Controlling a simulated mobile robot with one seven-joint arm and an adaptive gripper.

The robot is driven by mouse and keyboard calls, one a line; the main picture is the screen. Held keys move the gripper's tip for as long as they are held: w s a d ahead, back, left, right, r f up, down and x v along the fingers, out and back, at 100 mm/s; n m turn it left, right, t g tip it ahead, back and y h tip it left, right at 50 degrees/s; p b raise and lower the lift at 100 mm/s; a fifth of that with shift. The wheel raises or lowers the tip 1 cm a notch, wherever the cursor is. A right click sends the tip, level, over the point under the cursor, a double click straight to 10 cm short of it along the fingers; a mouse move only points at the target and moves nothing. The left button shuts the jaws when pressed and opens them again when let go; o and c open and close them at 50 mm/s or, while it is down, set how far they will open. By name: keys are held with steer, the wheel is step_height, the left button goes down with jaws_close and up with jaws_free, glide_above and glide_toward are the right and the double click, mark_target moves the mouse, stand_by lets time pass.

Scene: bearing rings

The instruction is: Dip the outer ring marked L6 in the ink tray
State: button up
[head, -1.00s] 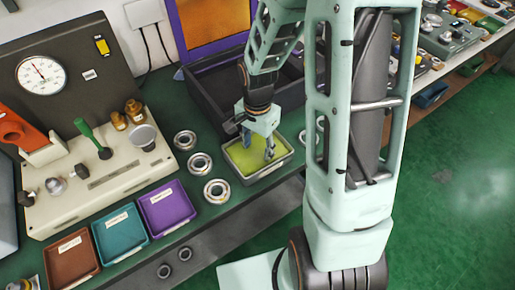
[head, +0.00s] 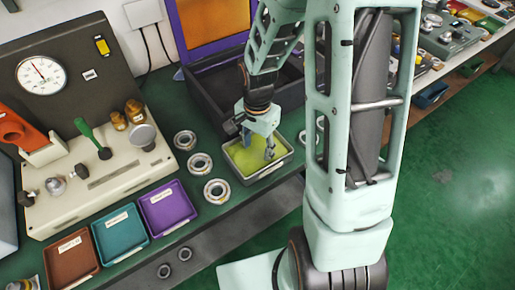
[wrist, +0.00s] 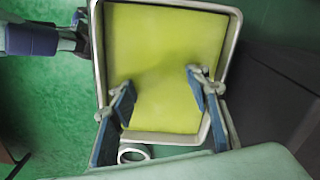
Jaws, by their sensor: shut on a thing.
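The ink tray (head: 248,180) is a pale metal tray with yellow-green ink, on the bench at the middle. It fills much of the wrist view (wrist: 237,60). My gripper (head: 260,150) points down into it, its fingertips over or in the ink. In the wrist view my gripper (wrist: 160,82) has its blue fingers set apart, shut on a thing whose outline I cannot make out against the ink. It is taken as the outer ring; no L6 mark is readable.
Bearing rings stand left of the tray: a near one (head: 216,191), a middle one (head: 199,164) and a far one (head: 185,140). Purple (head: 167,207), teal (head: 121,233) and brown (head: 72,261) bins line the front edge. A dark open case (head: 205,95) stands behind the tray.

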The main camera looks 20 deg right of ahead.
steer(key=shift+r, duration=0.1)
step_height(320, 180, up, 8)
steer(key=p, duration=0.6)
steer(key=shift+r, duration=0.2)
steer(key=shift+w, duration=0.1)
stand_by(1.4)
